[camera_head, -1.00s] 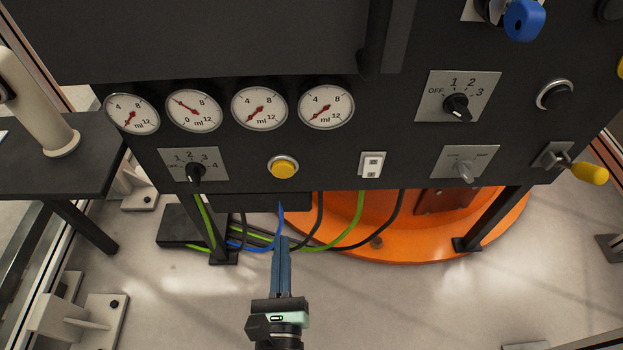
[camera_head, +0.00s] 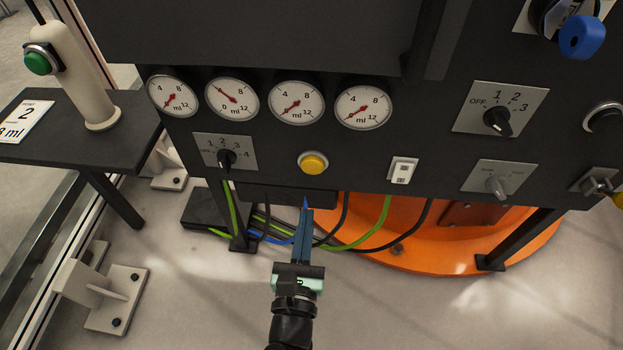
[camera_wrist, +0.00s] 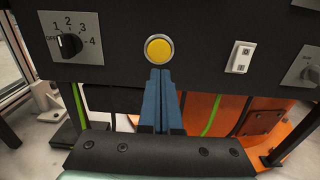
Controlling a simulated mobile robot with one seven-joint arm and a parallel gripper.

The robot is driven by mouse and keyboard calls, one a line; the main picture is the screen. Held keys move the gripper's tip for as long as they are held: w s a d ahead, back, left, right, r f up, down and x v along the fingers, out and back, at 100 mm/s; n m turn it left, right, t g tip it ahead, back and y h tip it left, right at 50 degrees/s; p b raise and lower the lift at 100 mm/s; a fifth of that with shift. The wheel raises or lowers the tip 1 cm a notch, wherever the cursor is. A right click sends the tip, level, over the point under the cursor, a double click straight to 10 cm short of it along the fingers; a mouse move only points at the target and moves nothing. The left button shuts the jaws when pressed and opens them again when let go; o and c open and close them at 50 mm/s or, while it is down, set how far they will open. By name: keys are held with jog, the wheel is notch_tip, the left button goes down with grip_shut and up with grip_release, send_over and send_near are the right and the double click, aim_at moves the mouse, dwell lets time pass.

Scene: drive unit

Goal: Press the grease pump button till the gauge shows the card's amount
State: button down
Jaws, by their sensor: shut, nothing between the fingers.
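The yellow round pump button (camera_head: 313,163) sits on the dark panel below the row of gauges. It also shows in the wrist view (camera_wrist: 159,49). My gripper (camera_head: 306,210) is shut and empty, with its blue fingers just below the button in the picture; contact is not visible. The second gauge from the left (camera_head: 232,100) has its red needle pointing up-left; the third gauge (camera_head: 296,103) and fourth gauge (camera_head: 363,107) point down-left, near the low end. The card (camera_head: 22,121) at the left edge shows "2" and an ml amount partly cut off, perhaps 3 or 8.
A numbered selector (camera_head: 226,158) is left of the button; its exact setting is unclear. A white rocker switch (camera_head: 402,171) is to the right. A cream post with a green button (camera_head: 38,64) stands on the left table (camera_head: 85,150). Cables hang under the panel.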

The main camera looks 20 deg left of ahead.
aim_at(313, 169)
jog(key=x, duration=0.9)
jog(key=shift+w, duration=0.2)
